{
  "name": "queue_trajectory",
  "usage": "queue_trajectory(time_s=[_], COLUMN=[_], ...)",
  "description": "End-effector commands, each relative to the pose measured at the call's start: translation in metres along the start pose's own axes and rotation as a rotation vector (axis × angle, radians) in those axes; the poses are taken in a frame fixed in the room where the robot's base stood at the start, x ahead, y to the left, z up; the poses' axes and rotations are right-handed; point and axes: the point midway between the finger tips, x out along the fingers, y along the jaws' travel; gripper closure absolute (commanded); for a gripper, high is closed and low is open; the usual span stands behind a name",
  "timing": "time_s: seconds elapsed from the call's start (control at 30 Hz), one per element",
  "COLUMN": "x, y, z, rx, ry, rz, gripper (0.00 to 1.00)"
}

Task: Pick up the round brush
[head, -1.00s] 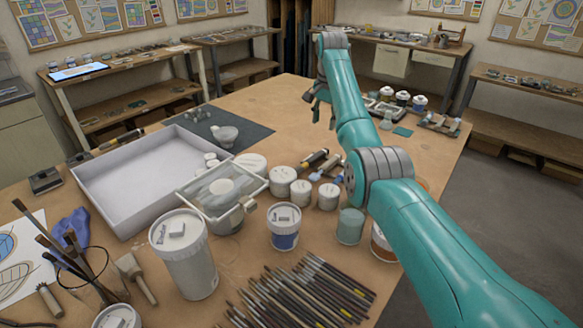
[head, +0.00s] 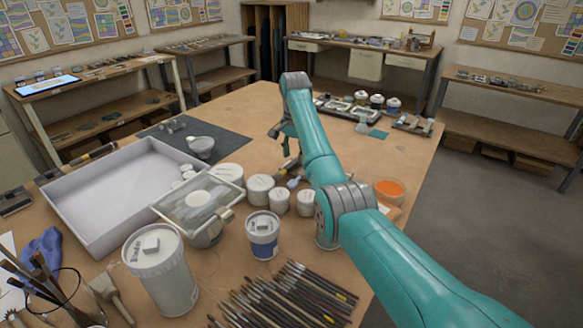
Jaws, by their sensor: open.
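A row of slim dark-handled brushes (head: 283,297) lies on the table at the bottom middle of the head view. Several more brushes stand together at the lower left (head: 32,276), and a wide brush (head: 110,296) lies beside them. I cannot tell which one is the round brush. My gripper (head: 281,132) hangs over the middle of the table, beyond the white jars and far from the brush row. Its dark fingers are small in view and open, and I see nothing between them. My arm hides part of the table to the right.
Bare tabletop (head: 250,105) lies further back.

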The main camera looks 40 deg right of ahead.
Motion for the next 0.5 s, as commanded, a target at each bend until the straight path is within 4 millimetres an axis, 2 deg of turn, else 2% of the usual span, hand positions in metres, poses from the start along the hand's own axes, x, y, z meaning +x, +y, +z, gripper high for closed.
queue_trajectory(time_s=[0.13, 0.37, 0.4, 0.5], x=[0.020, 0.023, 0.023, 0.023], y=[-0.001, -0.002, -0.002, -0.001], z=[0.003, 0.003, 0.003, 0.003], rx=[0.003, 0.003, 0.003, 0.003], ry=[-0.001, 0.001, 0.000, 0.000], rz=[0.001, -0.001, -0.001, -0.001], gripper=[0.48, 0.48, 0.50, 0.75])
